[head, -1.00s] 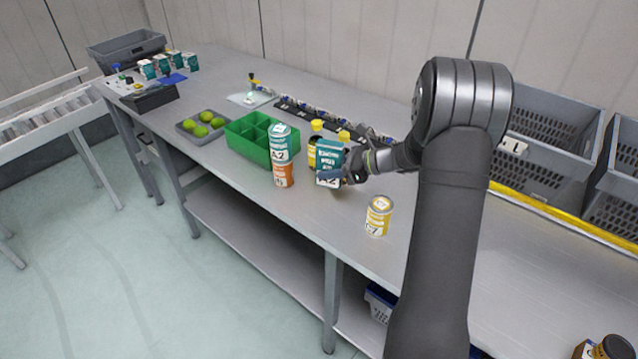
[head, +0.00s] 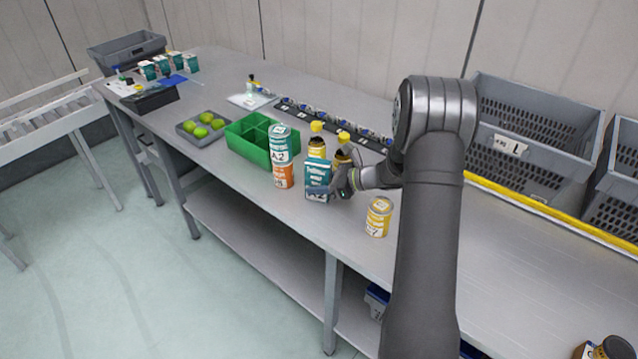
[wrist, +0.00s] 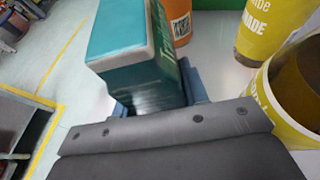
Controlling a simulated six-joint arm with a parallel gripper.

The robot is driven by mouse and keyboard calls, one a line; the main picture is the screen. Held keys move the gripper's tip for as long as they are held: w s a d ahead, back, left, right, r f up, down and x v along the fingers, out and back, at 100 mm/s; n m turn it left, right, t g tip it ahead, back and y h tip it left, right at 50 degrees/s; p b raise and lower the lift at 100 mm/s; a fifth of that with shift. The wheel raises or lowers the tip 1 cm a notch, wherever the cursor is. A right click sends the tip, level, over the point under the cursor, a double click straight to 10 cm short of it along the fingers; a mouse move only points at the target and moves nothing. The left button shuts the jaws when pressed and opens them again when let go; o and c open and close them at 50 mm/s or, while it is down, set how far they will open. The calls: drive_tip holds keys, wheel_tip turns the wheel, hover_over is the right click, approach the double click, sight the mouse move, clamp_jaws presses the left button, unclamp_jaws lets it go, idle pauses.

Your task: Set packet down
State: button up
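The packet, a teal and white box (head: 318,178), stands upright low over the grey table or on it; I cannot tell if its base touches. My gripper (head: 338,186) is at its right side, with the fingers around it. In the wrist view the packet (wrist: 125,50) sits between the gripper's fingers (wrist: 160,95), its top towards the camera. The gripper looks closed on it. The lower part of the packet is partly hidden by the gripper in the wrist view.
An orange and teal can stack (head: 281,160) stands just left of the packet. Yellow bottles (head: 317,140) stand behind it, and a yellow can (head: 379,216) stands to the right. A green divided box (head: 247,140) is further left. The table front is clear.

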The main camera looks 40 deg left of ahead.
sight(329, 163)
drive_tip(key=o, duration=0.4)
drive_tip(key=shift+r, duration=0.1)
drive_tip(key=shift+w+d+r, duration=0.15)
drive_tip(key=shift+d+r, duration=0.05)
drive_tip(key=shift+d, duration=0.05)
drive_tip(key=v, duration=0.5)
drive_tip(key=r, duration=0.6)
drive_tip(key=shift+a+r, duration=0.3)
drive_tip(key=shift+r, duration=0.05)
drive_tip(key=shift+f, duration=0.15)
